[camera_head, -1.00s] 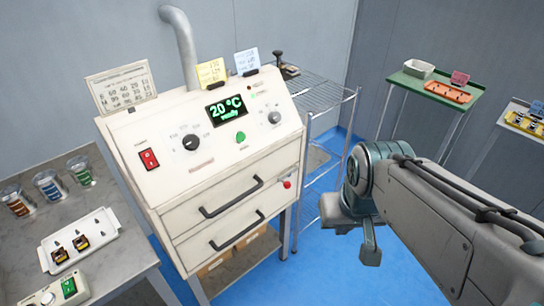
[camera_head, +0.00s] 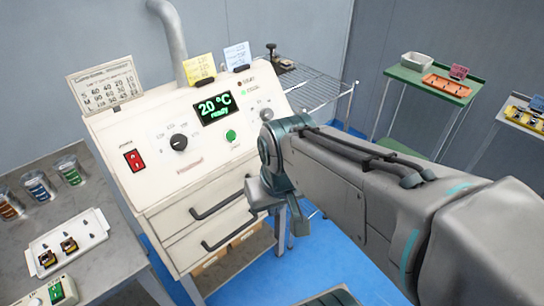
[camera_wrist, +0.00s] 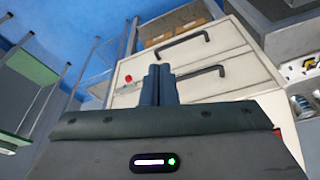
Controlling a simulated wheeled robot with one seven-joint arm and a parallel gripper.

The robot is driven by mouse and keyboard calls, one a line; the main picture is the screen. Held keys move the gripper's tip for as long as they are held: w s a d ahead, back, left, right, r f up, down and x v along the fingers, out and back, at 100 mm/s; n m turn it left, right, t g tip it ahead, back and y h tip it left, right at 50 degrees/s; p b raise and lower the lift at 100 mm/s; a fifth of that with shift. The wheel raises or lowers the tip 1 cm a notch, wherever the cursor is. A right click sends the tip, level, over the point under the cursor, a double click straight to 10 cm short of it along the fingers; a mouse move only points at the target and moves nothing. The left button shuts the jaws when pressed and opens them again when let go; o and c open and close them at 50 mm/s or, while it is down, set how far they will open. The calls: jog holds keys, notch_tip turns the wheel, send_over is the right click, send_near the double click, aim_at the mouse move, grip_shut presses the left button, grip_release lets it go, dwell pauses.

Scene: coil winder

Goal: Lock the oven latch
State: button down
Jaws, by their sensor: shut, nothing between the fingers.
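The oven (camera_head: 150,188) is a cream cabinet with a slanted control panel and two front drawers with black bar handles. Its display (camera_head: 212,109) reads 20 °C ready. A small red knob (camera_wrist: 127,78) sits on the oven's right edge between the drawers; it shows in the wrist view, where the scene appears upside down. In the head view my arm hides this knob. My gripper (camera_wrist: 159,70) is shut and empty, its dark fingers together in front of the oven's drawer side. In the wrist view the knob is just left of the fingertips, apart from them.
A wire rack (camera_head: 322,88) stands right of the oven. A green-topped table (camera_head: 408,78) is at the back right. A grey bench (camera_head: 95,272) on the left holds cups and a white tray (camera_head: 66,240). Blue floor is clear in front of the oven.

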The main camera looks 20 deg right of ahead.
jog(key=w+d+f+n+y+b, duration=0.1)
jog(key=w+d+f+y+b, duration=0.1)
jog(key=w+d, duration=0.5)
jog(key=w+d+f+n+y+b, duration=0.1)
jog(key=w+d+f+b, duration=0.3)
jog(key=w+d+f, duration=0.2)
jog(key=w+d+f+n+t+y+b, duration=0.1)
jog(key=w+d+f+y+b, duration=0.1)
jog(key=w+d+f, duration=0.2)
jog(key=w+d, duration=0.3)
jog(key=d, duration=0.1)
jog(key=shift+w+d+y+b, duration=0.3)
jog(key=shift+w+d+b, duration=0.05)
jog(key=shift+d+b, duration=0.05)
jog(key=shift+f, duration=0.1)
jog(key=x, duration=1.4)
jog(key=shift+d+b, duration=0.1)
jog(key=shift+b, duration=0.2)
